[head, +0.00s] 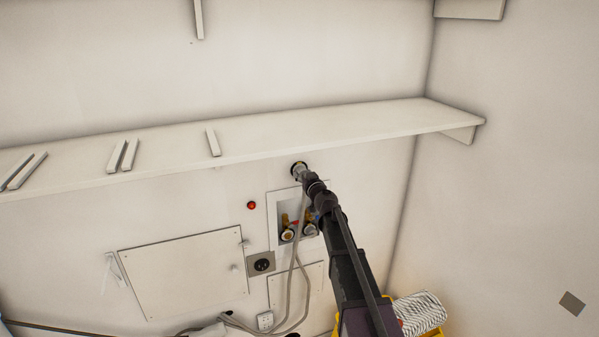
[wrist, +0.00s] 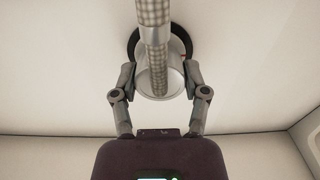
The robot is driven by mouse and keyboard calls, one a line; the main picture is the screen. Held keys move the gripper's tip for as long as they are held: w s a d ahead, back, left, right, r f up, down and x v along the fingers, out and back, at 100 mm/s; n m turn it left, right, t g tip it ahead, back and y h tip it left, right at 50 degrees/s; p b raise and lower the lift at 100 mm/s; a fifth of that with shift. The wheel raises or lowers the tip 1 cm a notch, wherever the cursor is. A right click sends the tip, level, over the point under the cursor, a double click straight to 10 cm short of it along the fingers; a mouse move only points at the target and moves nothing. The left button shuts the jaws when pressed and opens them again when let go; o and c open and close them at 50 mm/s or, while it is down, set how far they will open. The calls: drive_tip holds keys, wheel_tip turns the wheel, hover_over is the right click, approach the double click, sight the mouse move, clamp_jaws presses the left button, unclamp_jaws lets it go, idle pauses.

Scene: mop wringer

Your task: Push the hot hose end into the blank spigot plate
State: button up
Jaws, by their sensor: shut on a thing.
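My gripper (head: 306,180) is shut on the hose end, high on the wall just under the shelf. In the wrist view its two fingers (wrist: 160,84) press on both sides of the pale, cup-like hose end (wrist: 175,84). A braided grey hose (wrist: 155,14) runs from it across the picture. A dark ring (wrist: 186,42) shows behind the hose end, and a dark ring shows beyond the gripper in the head view (head: 299,163). I cannot tell whether it belongs to the spigot plate or the hose, or whether the end is seated.
A recessed valve box (head: 273,210) with two taps sits below my arm. A long white shelf (head: 260,135) runs just above. Grey hoses (head: 289,290) hang below. A socket (head: 261,264), a red button (head: 251,205) and a flat panel (head: 183,275) are left. A yellow bucket with a mop head (head: 421,312) stands lower right.

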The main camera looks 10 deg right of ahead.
drive_tip(key=shift+w+a, duration=0.15)
drive_tip(key=shift+w, duration=0.4)
idle(1.0)
drive_tip(key=o, duration=1.2)
drive_tip(key=shift+s, duration=0.15)
drive_tip(key=v, duration=1.1)
drive_tip(key=shift+s, duration=0.35)
